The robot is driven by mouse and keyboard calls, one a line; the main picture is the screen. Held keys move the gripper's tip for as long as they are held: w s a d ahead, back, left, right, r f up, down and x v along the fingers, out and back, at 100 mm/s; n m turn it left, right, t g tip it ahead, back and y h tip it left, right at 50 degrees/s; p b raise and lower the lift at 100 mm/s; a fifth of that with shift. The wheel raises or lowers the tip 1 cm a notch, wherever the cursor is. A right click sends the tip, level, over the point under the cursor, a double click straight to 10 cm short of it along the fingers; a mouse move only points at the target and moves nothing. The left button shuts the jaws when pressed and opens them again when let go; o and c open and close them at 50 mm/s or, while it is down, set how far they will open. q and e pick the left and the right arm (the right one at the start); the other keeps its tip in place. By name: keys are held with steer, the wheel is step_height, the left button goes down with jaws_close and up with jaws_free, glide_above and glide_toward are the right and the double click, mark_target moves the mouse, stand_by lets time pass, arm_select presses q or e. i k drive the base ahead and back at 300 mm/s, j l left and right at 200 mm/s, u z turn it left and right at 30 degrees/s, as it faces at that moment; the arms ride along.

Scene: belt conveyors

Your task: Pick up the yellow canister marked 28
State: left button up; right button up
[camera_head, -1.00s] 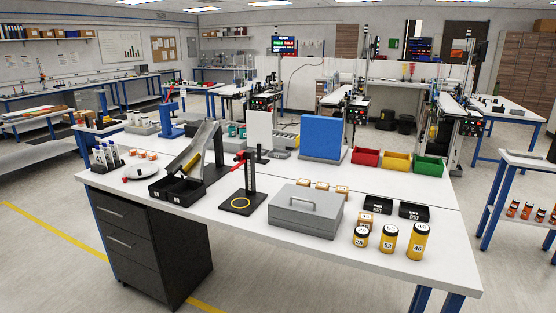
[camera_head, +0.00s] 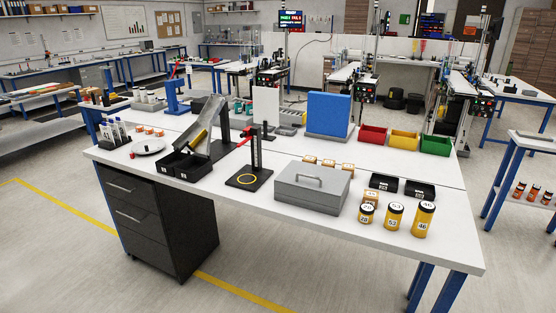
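The yellow canister marked 28 (camera_head: 366,214) stands upright near the front right of the white table. It has a dark lid with a white label on top and is the shortest and leftmost of three yellow canisters. The canister marked 53 (camera_head: 393,217) stands just right of it, and the taller one marked 46 (camera_head: 423,220) stands further right. A small orange-brown box sits right behind canister 28. Neither of my grippers shows in the head view.
A grey lidded case (camera_head: 312,188) lies left of the canisters. Two black trays (camera_head: 419,189) lie behind them. Red (camera_head: 372,136), yellow (camera_head: 404,141) and green (camera_head: 435,146) bins stand further back. The white table's (camera_head: 330,230) front strip is clear.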

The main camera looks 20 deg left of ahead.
mark_target(366, 211)
steer(key=i+l+u, duration=0.1)
steer(key=l, duration=0.25)
steer(key=i+l+u, duration=0.1)
steer(key=i+l, duration=0.2)
steer(key=i+l+u, duration=0.1)
steer(key=l, duration=0.3)
steer(key=i, duration=0.1)
